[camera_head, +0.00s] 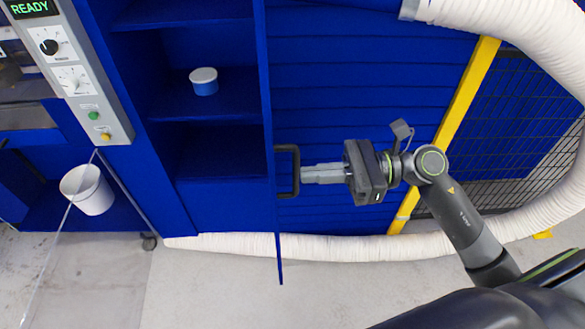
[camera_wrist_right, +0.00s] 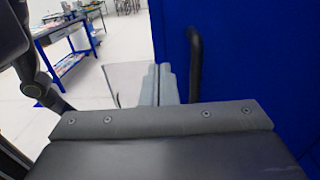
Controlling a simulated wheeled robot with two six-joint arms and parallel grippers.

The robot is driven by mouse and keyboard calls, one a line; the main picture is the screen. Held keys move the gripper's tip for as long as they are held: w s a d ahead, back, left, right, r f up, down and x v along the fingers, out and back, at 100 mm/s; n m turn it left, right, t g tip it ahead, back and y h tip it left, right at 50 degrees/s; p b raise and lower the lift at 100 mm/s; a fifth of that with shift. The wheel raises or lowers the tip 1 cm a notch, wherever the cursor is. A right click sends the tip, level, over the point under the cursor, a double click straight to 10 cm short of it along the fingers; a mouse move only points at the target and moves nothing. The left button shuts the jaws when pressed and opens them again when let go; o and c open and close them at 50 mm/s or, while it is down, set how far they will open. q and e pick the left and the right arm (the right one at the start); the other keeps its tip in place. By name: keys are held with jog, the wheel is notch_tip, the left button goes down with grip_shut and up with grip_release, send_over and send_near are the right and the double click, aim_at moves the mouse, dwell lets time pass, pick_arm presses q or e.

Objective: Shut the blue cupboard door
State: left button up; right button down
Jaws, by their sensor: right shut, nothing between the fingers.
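The blue cupboard door (camera_head: 267,100) stands open in the head view, seen nearly edge-on to the right of the open shelves. Its black handle (camera_head: 295,171) sticks out from the door's right side. My right gripper (camera_head: 306,174) is shut and empty, with its fingertips at the handle; I cannot tell whether they touch it. In the right wrist view the shut fingers (camera_wrist_right: 158,84) point ahead beside the dark handle (camera_wrist_right: 194,65), with the blue door surface (camera_wrist_right: 250,60) on the right. My left gripper is not in view.
The open blue cupboard shelves (camera_head: 222,140) hold a small blue tub with a white lid (camera_head: 204,82). A control panel (camera_head: 75,70) and a white bucket (camera_head: 88,190) are on the left. A thick white hose (camera_head: 340,247) runs along the floor. A yellow-framed mesh fence (camera_head: 530,110) stands right.

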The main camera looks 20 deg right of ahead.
jog(key=p+x, duration=0.2)
jog(key=x, duration=0.2)
jog(key=shift+a, duration=0.15)
dwell(0.5)
